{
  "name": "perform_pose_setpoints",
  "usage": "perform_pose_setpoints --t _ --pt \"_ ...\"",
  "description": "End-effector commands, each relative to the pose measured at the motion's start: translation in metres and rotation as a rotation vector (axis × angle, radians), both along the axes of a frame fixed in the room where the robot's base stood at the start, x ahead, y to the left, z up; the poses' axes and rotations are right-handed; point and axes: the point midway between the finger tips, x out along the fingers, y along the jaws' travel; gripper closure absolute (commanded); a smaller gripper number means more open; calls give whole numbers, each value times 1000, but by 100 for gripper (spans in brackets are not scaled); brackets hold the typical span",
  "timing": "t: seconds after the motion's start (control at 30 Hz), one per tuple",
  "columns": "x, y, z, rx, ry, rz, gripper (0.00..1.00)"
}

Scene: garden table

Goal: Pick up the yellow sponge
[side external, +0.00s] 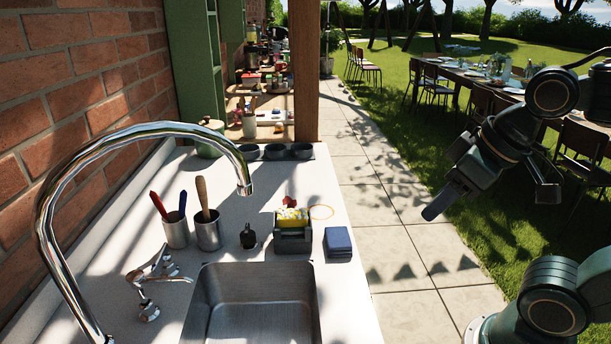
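The yellow sponge (291,216) sits in a dark holder (293,241) on the white counter, just behind the metal sink. Its upper part shows above the holder's rim; its lower part is hidden. A small red thing (290,201) shows right behind the sponge. My gripper (486,204) is in the air over the path and grass, well to the right of the counter and apart from the sponge. Its two fingers are spread wide, and nothing shows between them.
A dark blue block (338,242) lies right of the holder. A small dark bottle (248,236) and two metal cups (207,232) with handled tools stand left. The tall chrome faucet (150,130) arches over the counter beside the sink (258,305).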

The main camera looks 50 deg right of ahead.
Motion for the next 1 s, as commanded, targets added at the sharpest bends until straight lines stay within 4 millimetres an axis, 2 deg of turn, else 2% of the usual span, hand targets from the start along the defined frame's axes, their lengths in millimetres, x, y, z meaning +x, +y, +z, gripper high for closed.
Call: perform_pose_setpoints --t 0.27,0.53,0.77,1.0 --pt "33 1 15 -36 61 80 45" --pt "85 4 28 -85 143 204 45" --pt "132 6 28 -119 213 314 45" --pt "182 9 18 -147 283 429 45"
